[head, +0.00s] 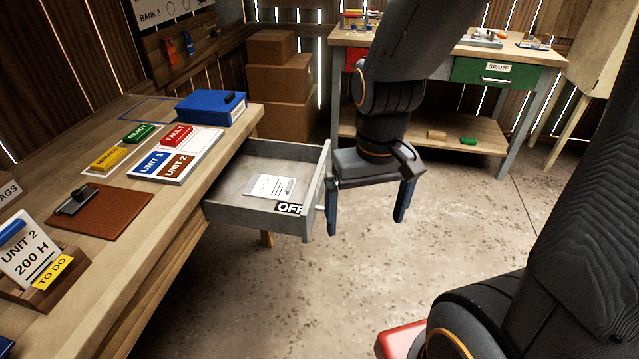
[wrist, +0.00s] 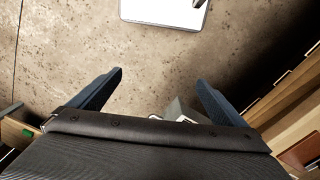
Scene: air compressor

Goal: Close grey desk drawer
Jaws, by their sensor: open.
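The grey desk drawer (head: 240,214) is pulled out from the wooden desk in the head view. A white card (head: 272,186) lies inside it, and an "OFF" label shows at its front corner. My gripper (head: 367,212) is open and points down just right of the drawer's front panel (head: 318,190). Its left finger is close to the drawer's small knob; I cannot tell whether they touch. In the wrist view my gripper (wrist: 158,88) has its fingers apart, with a small grey part of the drawer (wrist: 178,108) showing between them near the palm.
The wooden desk (head: 60,285) carries a blue box (head: 211,107), coloured tags and a brown mat (head: 100,212). A workbench with a green drawer (head: 497,73) stands behind, beside cardboard boxes (head: 280,78).

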